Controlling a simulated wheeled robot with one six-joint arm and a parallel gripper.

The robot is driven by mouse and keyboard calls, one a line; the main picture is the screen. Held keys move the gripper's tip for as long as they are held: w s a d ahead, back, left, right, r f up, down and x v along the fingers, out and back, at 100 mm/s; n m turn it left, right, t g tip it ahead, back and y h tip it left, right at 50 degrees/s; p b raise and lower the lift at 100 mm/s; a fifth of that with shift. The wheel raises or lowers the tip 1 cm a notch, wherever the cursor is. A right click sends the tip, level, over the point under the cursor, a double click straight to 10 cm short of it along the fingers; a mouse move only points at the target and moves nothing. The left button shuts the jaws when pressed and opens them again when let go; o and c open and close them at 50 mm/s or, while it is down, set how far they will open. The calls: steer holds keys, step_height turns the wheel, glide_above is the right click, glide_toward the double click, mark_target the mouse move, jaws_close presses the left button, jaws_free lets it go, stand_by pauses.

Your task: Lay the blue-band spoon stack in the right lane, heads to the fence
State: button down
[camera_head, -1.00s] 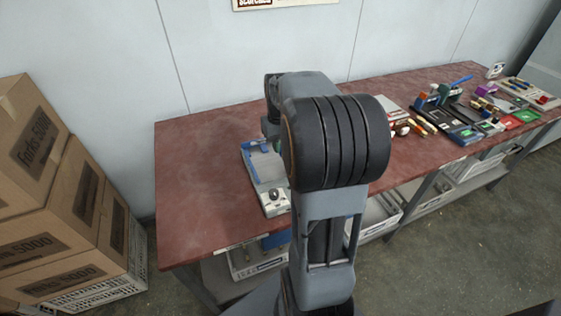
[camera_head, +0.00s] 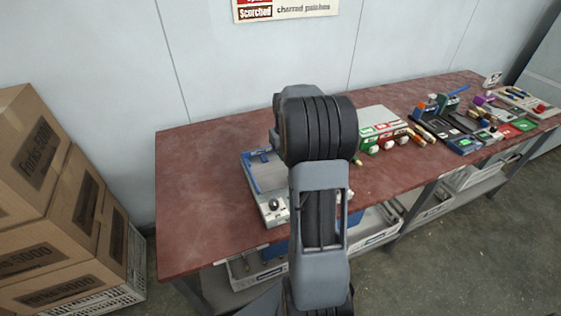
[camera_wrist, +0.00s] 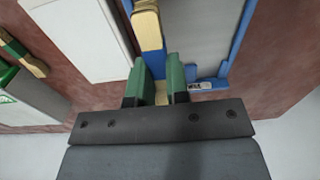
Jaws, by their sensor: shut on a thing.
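In the wrist view, the green fingers of my gripper (camera_wrist: 160,80) are shut on a pale wooden spoon stack (camera_wrist: 149,32). Blue shows on the stack just ahead of the fingers. The stack points away from me, along the left side of a grey tray with blue edges (camera_wrist: 235,45). I cannot tell whether the stack touches the tray. In the head view, the tray with its blue edging (camera_head: 266,172) is on the red bench, left of my arm. My arm hides the gripper and the held stack there.
A white board (camera_wrist: 80,40) lies left of the stack in the wrist view. Banded stacks (camera_head: 385,140) lie on the red bench (camera_head: 205,190) right of my arm. Tools and blocks crowd the far right. The bench's left end is clear. Boxes (camera_head: 75,200) stand at left.

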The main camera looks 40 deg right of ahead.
mark_target(281, 170)
steer(key=shift+w+f, duration=0.65)
steer(key=shift+f, duration=0.2)
steer(key=shift+w+f, duration=0.65)
steer(key=shift+f, duration=1.55)
steer(key=shift+f, duration=0.15)
steer(key=shift+f, duration=0.25)
steer(key=c, duration=1.1)
jaws_free()
steer(key=shift+r, duration=0.1)
